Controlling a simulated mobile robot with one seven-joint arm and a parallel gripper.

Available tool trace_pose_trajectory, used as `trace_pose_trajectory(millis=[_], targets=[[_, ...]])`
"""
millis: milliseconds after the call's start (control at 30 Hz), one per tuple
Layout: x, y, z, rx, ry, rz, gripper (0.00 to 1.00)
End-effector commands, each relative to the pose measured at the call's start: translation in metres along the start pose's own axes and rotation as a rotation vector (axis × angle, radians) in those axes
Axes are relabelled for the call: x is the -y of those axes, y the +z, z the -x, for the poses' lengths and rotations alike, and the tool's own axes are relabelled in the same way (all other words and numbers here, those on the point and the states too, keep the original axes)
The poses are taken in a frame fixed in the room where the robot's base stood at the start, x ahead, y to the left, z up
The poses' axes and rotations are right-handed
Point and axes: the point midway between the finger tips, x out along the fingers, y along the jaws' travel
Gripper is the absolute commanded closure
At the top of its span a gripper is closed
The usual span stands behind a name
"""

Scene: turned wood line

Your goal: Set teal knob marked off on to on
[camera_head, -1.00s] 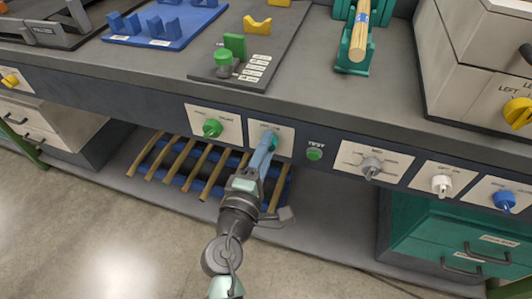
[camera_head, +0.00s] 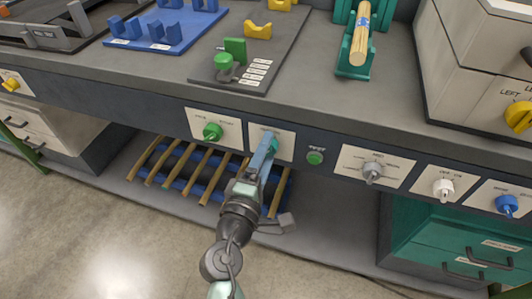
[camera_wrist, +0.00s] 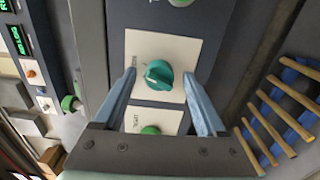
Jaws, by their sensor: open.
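The teal knob (camera_wrist: 159,75) sits on a white plate (camera_wrist: 188,48) in the wrist view, with a pale mark on its left side. In the head view the knob (camera_head: 273,143) is mostly hidden behind my gripper. My gripper (camera_wrist: 158,78) is open, with one blue-grey finger on each side of the knob. A gap shows between each finger and the knob in the wrist view. The lettering on the plate is too small to read. My gripper also shows in the head view (camera_head: 268,148), reaching up to the front panel.
A green knob (camera_head: 212,131) is to the left on the panel. A green test button (camera_head: 315,158) and a grey knob (camera_head: 373,171) are to the right. White (camera_head: 443,187) and blue (camera_head: 507,204) knobs are further right. A slatted rack (camera_head: 185,172) lies below.

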Motion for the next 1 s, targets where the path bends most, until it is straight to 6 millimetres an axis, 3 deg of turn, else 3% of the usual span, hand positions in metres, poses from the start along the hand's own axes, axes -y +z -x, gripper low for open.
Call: trace_pose_trajectory(millis=[267, 700, 1000], targets=[[0.0, 0.0, 0.016, -0.001, 0.0, 0.003, 0.26], [0.001, 0.0, 0.104, -0.002, -0.002, 0.001, 0.26], [0.0, 0.0, 0.13, -0.001, 0.0, 0.0, 0.26]])
